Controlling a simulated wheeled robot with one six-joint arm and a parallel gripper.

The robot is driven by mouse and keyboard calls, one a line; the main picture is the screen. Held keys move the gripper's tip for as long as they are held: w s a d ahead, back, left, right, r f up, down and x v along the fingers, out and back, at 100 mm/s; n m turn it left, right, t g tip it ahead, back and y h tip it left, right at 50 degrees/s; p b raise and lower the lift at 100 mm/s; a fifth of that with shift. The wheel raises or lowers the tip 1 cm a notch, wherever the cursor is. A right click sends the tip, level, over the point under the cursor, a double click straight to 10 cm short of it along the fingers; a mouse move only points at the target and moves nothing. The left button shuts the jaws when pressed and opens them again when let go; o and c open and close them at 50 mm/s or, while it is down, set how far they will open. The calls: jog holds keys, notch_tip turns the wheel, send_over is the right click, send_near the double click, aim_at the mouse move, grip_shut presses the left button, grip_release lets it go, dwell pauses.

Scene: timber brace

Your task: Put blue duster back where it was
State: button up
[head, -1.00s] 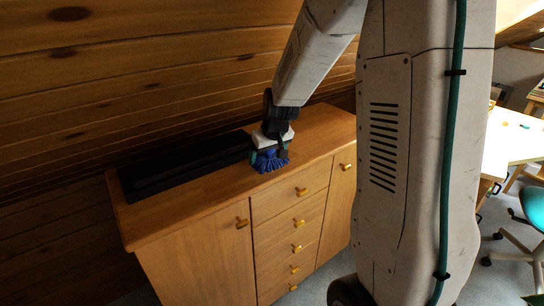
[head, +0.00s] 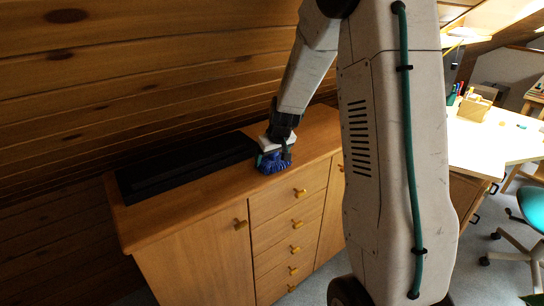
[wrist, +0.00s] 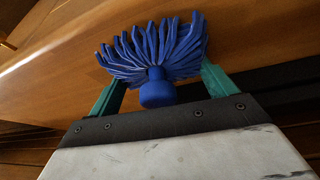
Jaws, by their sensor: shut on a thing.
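The blue duster (head: 272,163) has a fringe of blue strands and a short blue knob. In the wrist view the duster (wrist: 155,50) sits between the two green fingers of my gripper (wrist: 158,85), with its strands spread away from the palm. My gripper (head: 275,156) is shut on it. In the head view the duster is at the top of the wooden cabinet (head: 215,195), near the front edge above the drawers. I cannot tell whether the strands touch the cabinet top.
A long black object (head: 185,165) lies along the back of the cabinet top, left of my gripper. The sloping plank wall (head: 130,80) comes close behind. The cabinet top is bare along the front. A desk (head: 480,130) and a teal chair (head: 532,205) stand at the right.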

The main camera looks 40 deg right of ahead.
jog(key=o, duration=1.1)
jog(key=shift+c, duration=0.2)
jog(key=d+v, duration=0.1)
jog(key=v, duration=1.1)
jog(key=s+a+r+g+y, duration=0.1)
jog(key=s+a+r, duration=0.2)
jog(key=s+a, duration=0.4)
jog(key=s+a+r, duration=0.4)
jog(key=s+a, duration=0.2)
jog(key=a, duration=0.1)
jog(key=s+a+n+g, duration=0.1)
jog(key=s+a, duration=0.4)
jog(key=s, duration=1.2)
jog(key=shift+s+f+g, duration=0.15)
jog(key=shift+s+g, duration=0.15)
jog(key=shift+g, duration=0.5)
jog(key=shift+a, duration=0.15)
